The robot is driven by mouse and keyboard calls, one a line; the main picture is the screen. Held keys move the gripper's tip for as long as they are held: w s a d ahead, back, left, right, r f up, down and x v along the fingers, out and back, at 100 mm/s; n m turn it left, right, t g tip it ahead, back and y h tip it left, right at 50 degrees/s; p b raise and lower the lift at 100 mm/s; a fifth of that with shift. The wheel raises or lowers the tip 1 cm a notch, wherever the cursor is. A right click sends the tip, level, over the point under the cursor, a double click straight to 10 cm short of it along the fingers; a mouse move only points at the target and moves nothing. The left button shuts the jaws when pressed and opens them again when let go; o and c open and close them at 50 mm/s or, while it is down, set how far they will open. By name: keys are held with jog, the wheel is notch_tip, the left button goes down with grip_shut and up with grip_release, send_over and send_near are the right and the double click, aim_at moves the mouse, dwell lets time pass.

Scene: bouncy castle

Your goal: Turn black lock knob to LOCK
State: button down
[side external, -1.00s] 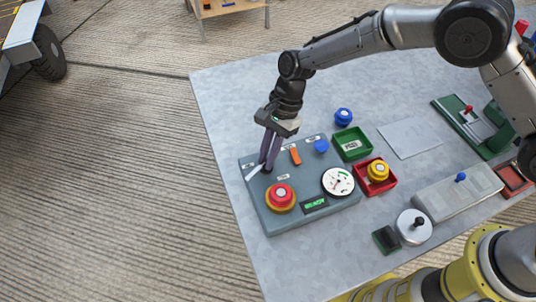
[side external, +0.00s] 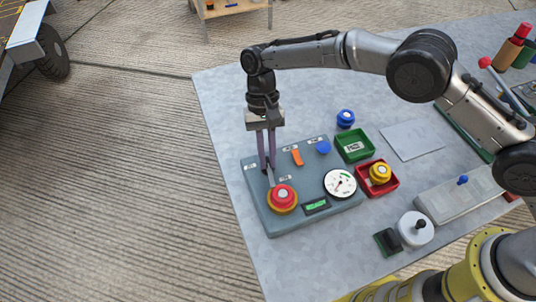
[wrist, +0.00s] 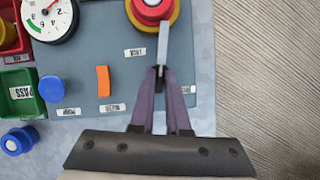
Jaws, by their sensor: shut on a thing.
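The black lock knob (wrist: 160,82) sits on the grey control panel (side external: 300,221) near its left edge in the side view. My gripper (side external: 267,166) points down at it, its two purple-grey fingers shut on the knob. In the wrist view my gripper (wrist: 161,76) has a fingertip on either side of the knob, hiding much of it. The knob's light grey pointer (wrist: 162,45) points toward the red button (side external: 282,196). A small white label (wrist: 135,52) lies beside the pointer, to its left in the wrist view; its text is too small to read surely.
The panel also has an orange switch (side external: 297,157), a blue button (side external: 323,147), a round dial (side external: 340,183) and a green display (side external: 316,206). A green tray (side external: 354,145) and a red tray (side external: 377,180) with a yellow knob stand to the right.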

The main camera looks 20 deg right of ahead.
jog(key=shift+n+h, duration=0.4)
jog(key=shift+n, duration=0.6)
jog(key=c, duration=0.9)
grip_release()
jog(key=v, duration=0.7)
jog(key=shift+r, duration=0.3)
jog(key=shift+w, duration=0.1)
